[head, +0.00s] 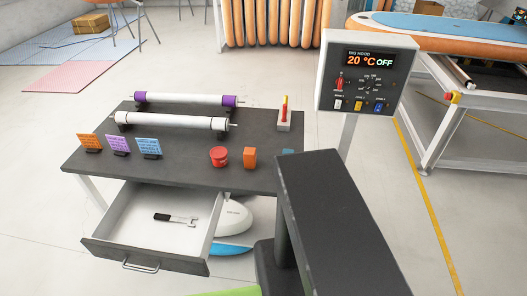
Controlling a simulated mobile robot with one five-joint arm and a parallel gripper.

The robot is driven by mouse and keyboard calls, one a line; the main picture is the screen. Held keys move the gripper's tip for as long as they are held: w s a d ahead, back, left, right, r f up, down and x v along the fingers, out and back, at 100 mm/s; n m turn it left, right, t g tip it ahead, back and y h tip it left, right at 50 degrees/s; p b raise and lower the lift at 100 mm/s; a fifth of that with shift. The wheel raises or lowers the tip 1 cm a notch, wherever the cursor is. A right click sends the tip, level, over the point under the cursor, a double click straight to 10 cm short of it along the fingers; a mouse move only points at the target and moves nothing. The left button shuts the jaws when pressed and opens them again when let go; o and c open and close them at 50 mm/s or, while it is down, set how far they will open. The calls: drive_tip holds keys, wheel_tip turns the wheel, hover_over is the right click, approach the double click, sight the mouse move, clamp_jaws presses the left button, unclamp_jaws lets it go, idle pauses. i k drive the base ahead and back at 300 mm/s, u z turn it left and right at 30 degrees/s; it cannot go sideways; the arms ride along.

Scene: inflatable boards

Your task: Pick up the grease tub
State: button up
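A small round red tub (219,157), which looks like the grease tub, stands upright near the front edge of the dark table (185,168). A dark link of my arm rises at the lower right and covers the table's right front corner. My gripper is not visible in the head view. Nothing is seen touching the tub.
An open drawer (197,238) below the table's front holds a black-handled tool (175,219). Small signs (118,144) stand at left, two rollers (172,123) behind. A teal item (288,153) is partly hidden by my arm. A control panel (367,78) stands right.

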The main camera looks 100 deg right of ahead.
sight(218, 155)
drive_tip(key=u, duration=0.05)
drive_tip(key=k, duration=0.5)
drive_tip(key=z, duration=1.25)
drive_tip(key=i, duration=0.5)
drive_tip(key=u, duration=0.05)
